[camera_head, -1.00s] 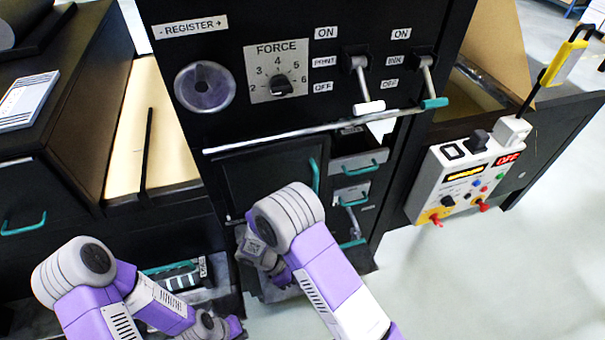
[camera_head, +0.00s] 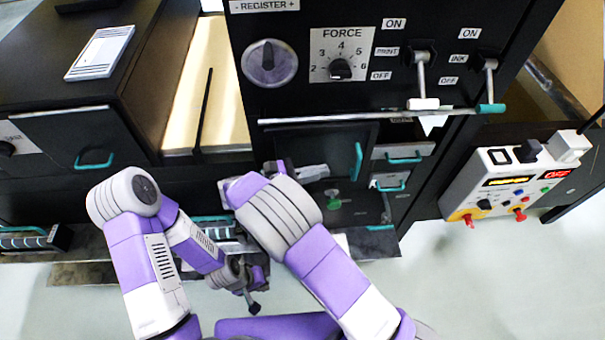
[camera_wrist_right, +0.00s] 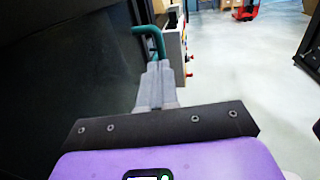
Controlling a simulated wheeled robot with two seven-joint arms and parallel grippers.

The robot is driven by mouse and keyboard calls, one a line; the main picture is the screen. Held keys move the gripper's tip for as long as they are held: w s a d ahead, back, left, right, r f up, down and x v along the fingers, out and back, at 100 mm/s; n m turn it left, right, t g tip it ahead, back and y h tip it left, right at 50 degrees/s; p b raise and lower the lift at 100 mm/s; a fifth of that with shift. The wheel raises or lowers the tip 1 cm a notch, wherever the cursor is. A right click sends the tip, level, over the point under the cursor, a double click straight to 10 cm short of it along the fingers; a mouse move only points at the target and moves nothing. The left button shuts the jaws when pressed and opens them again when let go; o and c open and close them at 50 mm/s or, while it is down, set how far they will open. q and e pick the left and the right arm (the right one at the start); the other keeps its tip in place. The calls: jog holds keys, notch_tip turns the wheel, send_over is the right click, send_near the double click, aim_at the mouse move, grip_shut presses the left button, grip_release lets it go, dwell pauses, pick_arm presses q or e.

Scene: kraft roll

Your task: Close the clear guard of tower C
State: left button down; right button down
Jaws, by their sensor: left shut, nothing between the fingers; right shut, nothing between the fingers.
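A dark see-through guard (camera_head: 330,140) with a teal handle (camera_head: 357,162) is on the front of the press tower, below the horizontal bar in the head view. I cannot tell how far the guard stands open, and no tower letter is legible. My right gripper (camera_head: 318,172) is shut and empty in front of the guard, left of the handle. In the right wrist view, its fingers (camera_wrist_right: 157,82) point toward a teal handle (camera_wrist_right: 150,40) beside a dark panel; contact is unclear. My left gripper (camera_head: 253,298) is shut and empty, low in front of the machine.
Above the guard are a register knob (camera_head: 269,63), a force dial (camera_head: 340,68) and two levers with a bar (camera_head: 370,115). Drawers with teal handles (camera_head: 391,183) lie to the right. A white control box (camera_head: 510,180) projects at the right. The floor (camera_head: 450,280) in front is clear.

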jog(key=w+d, duration=0.1)
jog(key=d, duration=0.6)
jog(key=shift+w, duration=0.2)
